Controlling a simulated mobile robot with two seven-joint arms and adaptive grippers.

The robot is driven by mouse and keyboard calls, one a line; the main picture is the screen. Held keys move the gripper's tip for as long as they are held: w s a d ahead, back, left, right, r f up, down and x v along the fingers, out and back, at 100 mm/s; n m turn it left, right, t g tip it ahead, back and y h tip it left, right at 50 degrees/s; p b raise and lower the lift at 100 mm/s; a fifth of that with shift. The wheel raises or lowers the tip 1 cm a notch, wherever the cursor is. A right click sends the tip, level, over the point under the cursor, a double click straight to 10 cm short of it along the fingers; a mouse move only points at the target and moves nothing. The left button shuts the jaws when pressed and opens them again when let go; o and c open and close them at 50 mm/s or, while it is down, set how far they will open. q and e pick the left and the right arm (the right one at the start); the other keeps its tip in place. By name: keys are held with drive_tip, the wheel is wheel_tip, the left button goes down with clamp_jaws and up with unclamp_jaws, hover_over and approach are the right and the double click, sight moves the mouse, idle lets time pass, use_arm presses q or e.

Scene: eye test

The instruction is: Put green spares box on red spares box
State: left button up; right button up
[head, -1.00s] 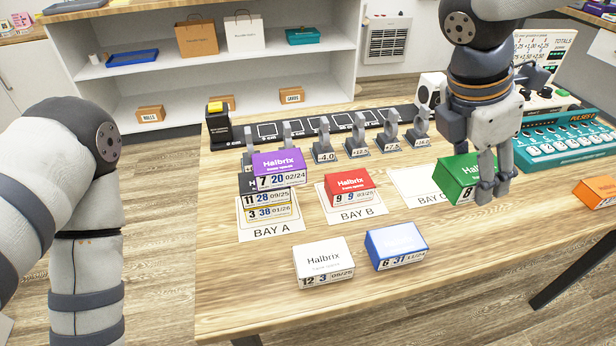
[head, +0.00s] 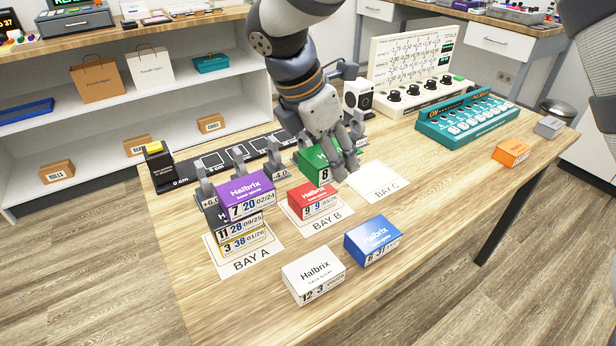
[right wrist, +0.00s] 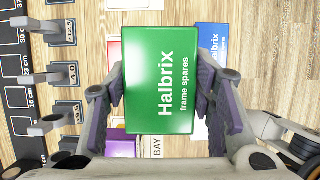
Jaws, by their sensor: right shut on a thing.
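My right gripper (head: 345,168) is shut on the green spares box (head: 314,160), which it holds behind the BAY B and BAY C cards. The green box (right wrist: 160,75) lies between the purple finger pads in the right wrist view, its label facing the camera. In the head view the fingers hide its right side. The red spares box (head: 315,199) lies on the BAY B card (head: 327,224), in front of the green box and apart from it in the picture. In the right wrist view the green box hides most of it. My left gripper is out of view.
A stack topped by a purple box (head: 246,192) stands on BAY A, left of the red box. White (head: 314,275) and blue (head: 372,240) boxes lie in front. The BAY C card (head: 377,183) is bare. Several grey hooked stands (head: 276,160) line the back.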

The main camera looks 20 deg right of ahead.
drive_tip(key=b, duration=0.2)
hover_over(312, 191)
drive_tip(key=f, duration=0.6)
drive_tip(key=shift+s+f, duration=0.15)
drive_tip(key=shift+s, duration=0.2)
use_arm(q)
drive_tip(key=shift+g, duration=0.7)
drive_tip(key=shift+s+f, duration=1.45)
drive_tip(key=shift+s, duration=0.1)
use_arm(e)
drive_tip(key=shift+w+f, duration=0.2)
drive_tip(key=shift+f, duration=0.7)
drive_tip(key=shift+w+f, duration=0.15)
drive_tip(key=shift+f, duration=0.7)
drive_tip(key=shift+f, duration=0.2)
drive_tip(key=o, duration=1.2)
use_arm(q)
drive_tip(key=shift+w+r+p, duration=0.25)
drive_tip(key=shift+p, duration=0.05)
use_arm(e)
drive_tip(key=v, duration=1.2)
drive_tip(key=shift+r, duration=0.25)
